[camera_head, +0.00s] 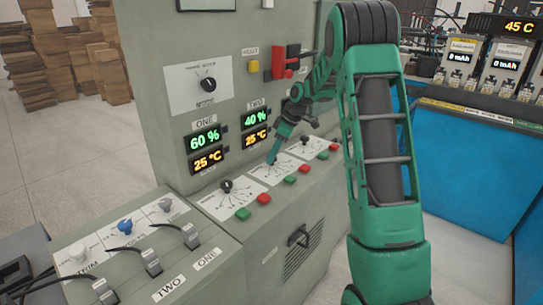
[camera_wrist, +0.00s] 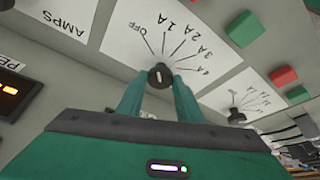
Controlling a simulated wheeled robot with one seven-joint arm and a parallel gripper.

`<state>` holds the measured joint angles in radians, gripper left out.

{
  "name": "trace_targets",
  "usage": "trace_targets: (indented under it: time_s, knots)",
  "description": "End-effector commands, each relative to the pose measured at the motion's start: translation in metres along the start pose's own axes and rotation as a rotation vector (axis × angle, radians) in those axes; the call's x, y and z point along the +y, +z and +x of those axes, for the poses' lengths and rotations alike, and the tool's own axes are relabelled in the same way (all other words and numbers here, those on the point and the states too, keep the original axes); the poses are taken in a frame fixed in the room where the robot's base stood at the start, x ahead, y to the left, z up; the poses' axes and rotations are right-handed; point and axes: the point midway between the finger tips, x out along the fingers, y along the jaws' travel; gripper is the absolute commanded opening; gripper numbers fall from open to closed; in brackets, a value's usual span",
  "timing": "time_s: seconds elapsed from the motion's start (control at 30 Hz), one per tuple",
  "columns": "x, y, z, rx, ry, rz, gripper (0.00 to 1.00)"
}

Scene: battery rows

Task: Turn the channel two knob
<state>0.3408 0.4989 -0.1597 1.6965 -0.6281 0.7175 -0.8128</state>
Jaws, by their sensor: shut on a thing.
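The control panel's sloped ledge carries three dials, each with a black knob. The middle dial's knob (camera_wrist: 159,76) sits between my gripper's two green fingertips (camera_wrist: 158,88) in the wrist view. My gripper is shut on it. Its white dial plate (camera_wrist: 165,38) reads OFF, 1A, 2A, 3A and 4A. A white line shows on the knob, but which mark it points at is hard to tell. In the head view my gripper (camera_head: 272,158) reaches down onto this middle dial and hides its knob. I cannot read a channel label beside this dial.
A left knob (camera_head: 226,186) and a right knob (camera_head: 305,139) flank the held one. Green button (camera_head: 289,180) and red button (camera_head: 303,169) sit just in front. A red lever (camera_head: 279,68) juts from the panel above. Cabled plugs (camera_head: 150,262) stand at lower left.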

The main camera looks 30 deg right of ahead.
Motion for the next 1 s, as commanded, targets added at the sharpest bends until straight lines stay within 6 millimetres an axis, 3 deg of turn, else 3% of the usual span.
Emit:
trace_targets:
  time_s: [0.5,1.0]
  knots:
    - [0.0059,0.0008,-0.0014,0.0,-0.107,-0.274,0.1]
    - [0.0065,0.0002,-0.0022,0.0,-0.121,-0.312,0.1]
